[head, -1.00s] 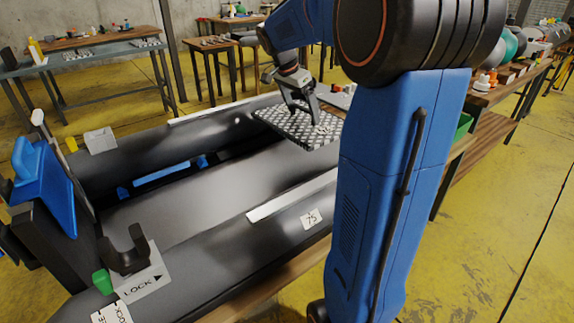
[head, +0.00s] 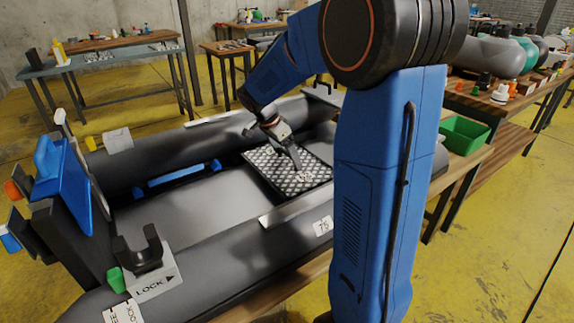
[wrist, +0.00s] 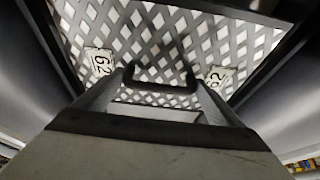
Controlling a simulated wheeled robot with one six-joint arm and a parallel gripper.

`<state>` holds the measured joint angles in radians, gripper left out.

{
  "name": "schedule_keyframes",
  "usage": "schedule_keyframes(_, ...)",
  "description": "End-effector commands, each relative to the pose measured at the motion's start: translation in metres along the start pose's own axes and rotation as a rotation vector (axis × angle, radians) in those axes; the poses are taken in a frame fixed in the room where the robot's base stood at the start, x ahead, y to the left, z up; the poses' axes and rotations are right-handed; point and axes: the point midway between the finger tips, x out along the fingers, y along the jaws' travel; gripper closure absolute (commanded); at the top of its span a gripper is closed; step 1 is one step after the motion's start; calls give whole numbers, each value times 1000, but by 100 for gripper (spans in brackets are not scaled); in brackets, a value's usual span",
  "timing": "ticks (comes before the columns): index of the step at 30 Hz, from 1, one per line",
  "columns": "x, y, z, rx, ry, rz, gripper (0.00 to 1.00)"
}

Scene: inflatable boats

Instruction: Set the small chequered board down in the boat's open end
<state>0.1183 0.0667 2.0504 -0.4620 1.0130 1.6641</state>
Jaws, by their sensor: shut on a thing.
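The chequered board (head: 270,167) is a dark panel with a white diamond pattern. It lies between the two side tubes of the grey inflatable boat (head: 210,240), towards the boat's right end in the head view. My gripper (head: 297,165) is over the board and shut on its handle. In the wrist view the dark handle (wrist: 160,86) sits between the fingers, and the board (wrist: 180,45) carries two labels reading 62. I cannot tell whether the board rests on the boat's floor or hangs just above it.
A blue panel (head: 63,180) and a grey latch marked LOCK (head: 152,285) stand at the boat's left end. A green bin (head: 465,135) is on the bench at right. My blue arm column hides part of the boat's right side. Tables stand behind.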

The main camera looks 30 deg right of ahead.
Motion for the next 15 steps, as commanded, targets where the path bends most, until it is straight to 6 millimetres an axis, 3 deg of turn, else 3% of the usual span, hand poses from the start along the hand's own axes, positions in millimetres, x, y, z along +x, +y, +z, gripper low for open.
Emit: schedule_keyframes(15,36,0,15,0,0,-2,60)
